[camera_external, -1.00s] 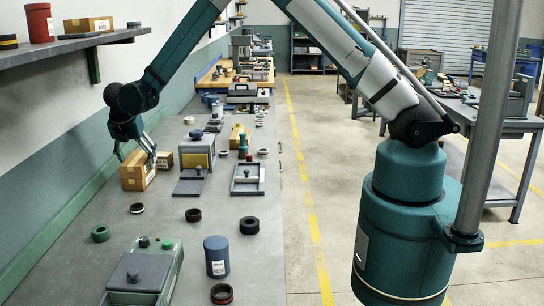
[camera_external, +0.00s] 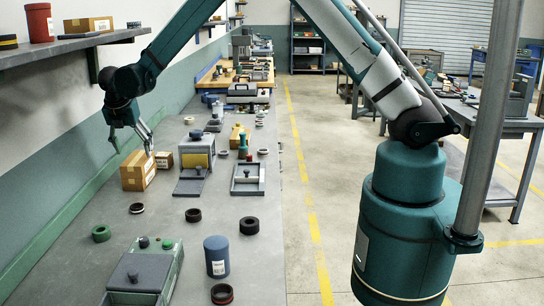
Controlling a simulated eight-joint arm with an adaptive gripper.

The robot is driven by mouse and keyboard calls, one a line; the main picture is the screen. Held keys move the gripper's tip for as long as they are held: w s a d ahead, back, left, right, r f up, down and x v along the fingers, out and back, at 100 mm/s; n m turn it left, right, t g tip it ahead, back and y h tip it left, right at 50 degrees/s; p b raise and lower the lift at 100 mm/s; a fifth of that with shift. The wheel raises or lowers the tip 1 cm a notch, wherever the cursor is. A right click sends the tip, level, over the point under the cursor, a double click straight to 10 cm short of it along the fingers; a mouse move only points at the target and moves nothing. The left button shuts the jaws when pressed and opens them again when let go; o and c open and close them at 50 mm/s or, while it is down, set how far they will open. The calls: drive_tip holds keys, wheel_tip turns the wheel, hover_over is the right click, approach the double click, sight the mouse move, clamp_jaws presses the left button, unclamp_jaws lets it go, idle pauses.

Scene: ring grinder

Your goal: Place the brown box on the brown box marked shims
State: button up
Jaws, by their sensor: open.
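A brown box (camera_external: 138,171) with a pale label stands on the grey bench near the wall. A smaller brown box (camera_external: 164,160) with a label stands just behind it to the right. Another brown box (camera_external: 103,24) lies on the wall shelf. The label words are too small to read, so I cannot tell which is marked shims. My gripper (camera_external: 134,150) is open and empty, its fingers hanging at or just above the top of the larger bench box. I cannot tell whether they touch it.
The bench (camera_external: 130,230) also holds several dark rings, a green ring (camera_external: 101,233), a blue canister (camera_external: 216,256), a green-grey device (camera_external: 145,272) and a yellow-fronted grey fixture (camera_external: 195,160). The wall shelf (camera_external: 60,48) juts out at upper left.

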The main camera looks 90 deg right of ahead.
drive_tip(key=v, duration=0.6)
